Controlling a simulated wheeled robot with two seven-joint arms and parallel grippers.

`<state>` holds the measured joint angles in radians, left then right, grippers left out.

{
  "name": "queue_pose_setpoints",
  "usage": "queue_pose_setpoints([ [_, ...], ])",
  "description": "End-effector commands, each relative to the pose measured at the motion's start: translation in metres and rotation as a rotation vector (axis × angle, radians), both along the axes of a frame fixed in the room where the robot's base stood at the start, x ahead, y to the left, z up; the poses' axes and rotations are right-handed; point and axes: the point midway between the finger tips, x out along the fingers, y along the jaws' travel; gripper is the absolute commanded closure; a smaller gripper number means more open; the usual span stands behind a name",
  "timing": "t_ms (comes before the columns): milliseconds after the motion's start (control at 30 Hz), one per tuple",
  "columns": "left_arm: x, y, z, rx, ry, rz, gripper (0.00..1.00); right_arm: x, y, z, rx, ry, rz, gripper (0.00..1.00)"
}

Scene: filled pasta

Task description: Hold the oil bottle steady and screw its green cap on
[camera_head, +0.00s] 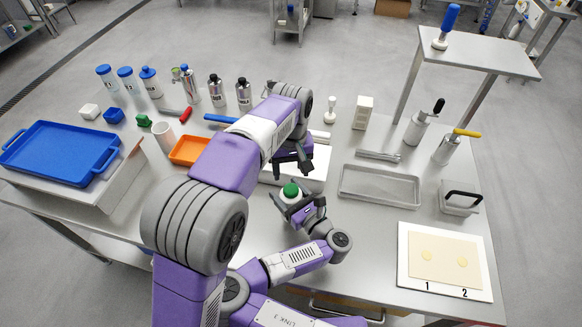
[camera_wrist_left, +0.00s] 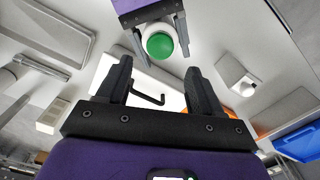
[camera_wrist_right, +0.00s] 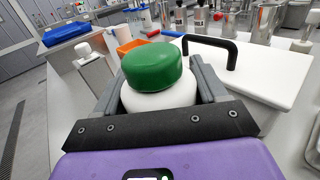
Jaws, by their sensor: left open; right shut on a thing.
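The oil bottle is white with a green cap (camera_head: 291,189) on its top. My right gripper (camera_head: 296,203) is shut around the white bottle (camera_wrist_right: 158,97) just below the cap, and the bottle looks upright. The green cap (camera_wrist_right: 155,66) sits over the bottle's top in the right wrist view; I cannot tell whether it is fully tight. My left gripper (camera_head: 292,158) is open and empty, above and behind the cap in the head view. In the left wrist view the cap (camera_wrist_left: 160,45) lies beyond the open fingers (camera_wrist_left: 160,80), apart from them.
An orange tray (camera_head: 188,151), a white cup (camera_head: 163,136) and a blue tray (camera_head: 62,148) are at the left. A metal tray (camera_head: 380,186) and a numbered board (camera_head: 484,283) are at the right.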

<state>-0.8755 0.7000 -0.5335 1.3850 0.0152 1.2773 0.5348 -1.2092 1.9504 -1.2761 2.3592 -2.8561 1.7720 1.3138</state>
Motion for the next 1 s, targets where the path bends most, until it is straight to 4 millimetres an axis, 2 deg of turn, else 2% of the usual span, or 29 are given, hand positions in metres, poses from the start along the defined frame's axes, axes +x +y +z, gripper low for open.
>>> queue_pose_setpoints([
  [167,-0.001,0.0,-0.016,0.003,0.004,-0.001,0.34,0.0,0.0,0.001,0.0,-0.002,0.0,1.0],
  [400,0.0,0.001,-0.054,0.003,0.003,0.0,0.34,0.0,0.0,0.001,0.0,-0.002,0.0,1.0],
  [600,0.0,0.001,-0.075,0.002,0.002,-0.002,0.34,0.0,0.0,0.001,0.0,-0.002,0.0,1.0],
  [967,0.0,0.0,-0.08,0.001,0.001,-0.002,0.34,0.0,0.0,0.001,0.0,-0.002,0.0,1.0],
  [1000,0.0,0.0,-0.08,0.001,0.001,-0.002,0.37,0.0,0.0,0.001,0.0,-0.002,0.0,1.0],
])
